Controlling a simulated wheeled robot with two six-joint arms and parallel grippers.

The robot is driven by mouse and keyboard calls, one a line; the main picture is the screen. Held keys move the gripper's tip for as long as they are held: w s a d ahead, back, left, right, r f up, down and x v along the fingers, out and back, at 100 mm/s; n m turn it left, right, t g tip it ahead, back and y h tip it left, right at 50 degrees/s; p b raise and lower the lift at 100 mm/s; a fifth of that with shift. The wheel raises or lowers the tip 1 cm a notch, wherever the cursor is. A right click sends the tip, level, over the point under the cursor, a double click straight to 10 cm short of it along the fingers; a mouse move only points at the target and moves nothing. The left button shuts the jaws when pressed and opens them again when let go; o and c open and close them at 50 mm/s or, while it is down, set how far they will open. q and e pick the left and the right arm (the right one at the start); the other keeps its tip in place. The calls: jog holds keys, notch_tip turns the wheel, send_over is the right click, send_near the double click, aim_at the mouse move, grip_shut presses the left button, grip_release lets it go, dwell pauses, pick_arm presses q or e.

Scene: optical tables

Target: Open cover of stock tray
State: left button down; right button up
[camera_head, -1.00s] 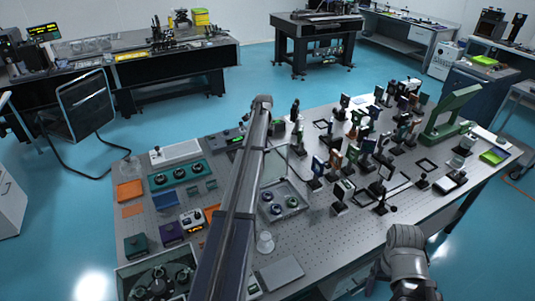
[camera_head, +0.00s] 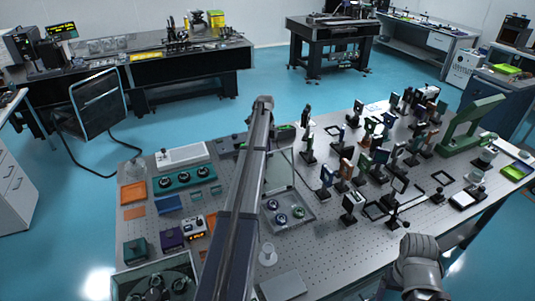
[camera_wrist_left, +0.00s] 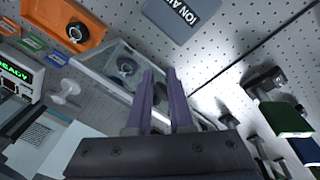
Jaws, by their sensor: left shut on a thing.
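The stock tray (camera_head: 311,221) is a grey, shallow box on the perforated optical table, with several round optics inside. Its clear cover (camera_head: 281,170) stands raised and tilted at the tray's far side, and the tray's inside shows. My left arm runs up across the middle of the head view and hides part of the tray's left side; its fingertips are hidden there. In the left wrist view my left gripper (camera_wrist_left: 160,76) has its two purple fingers close together over the tray. It is shut on the cover, though the exact contact is unclear.
Mounted optics (camera_head: 385,155) crowd the table right of the tray. An orange tray (camera_head: 134,193) and a teal block with knobs (camera_head: 184,180) lie left of my arm. A small glass beaker (camera_head: 267,254) and a flat grey plate (camera_head: 283,286) are in front of the tray.

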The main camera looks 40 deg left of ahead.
pick_arm(q)
jog(key=c, duration=1.2)
grip_release()
jog(key=shift+w+d, duration=0.1)
jog(key=shift+w, duration=0.7)
jog(key=shift+c, duration=0.2)
jog(key=o, duration=0.3)
jog(key=shift+w+f, duration=0.15)
jog(key=shift+f, duration=0.05)
jog(key=o, duration=0.3)
pick_arm(e)
jog(key=shift+w+f, duration=0.15)
jog(key=shift+w, duration=0.15)
pick_arm(q)
jog(key=shift+o, duration=0.2)
jog(key=shift+s, duration=0.2)
notch_tip(320, 180, up, 8)
jog(key=a+p, duration=0.1)
jog(key=p, duration=0.7)
jog(key=shift+w+f, duration=0.2)
jog(key=shift+w, duration=0.05)
pick_arm(e)
notch_tip(320, 180, up, 8)
jog(key=shift+a+f, duration=0.1)
jog(key=shift+f, duration=0.05)
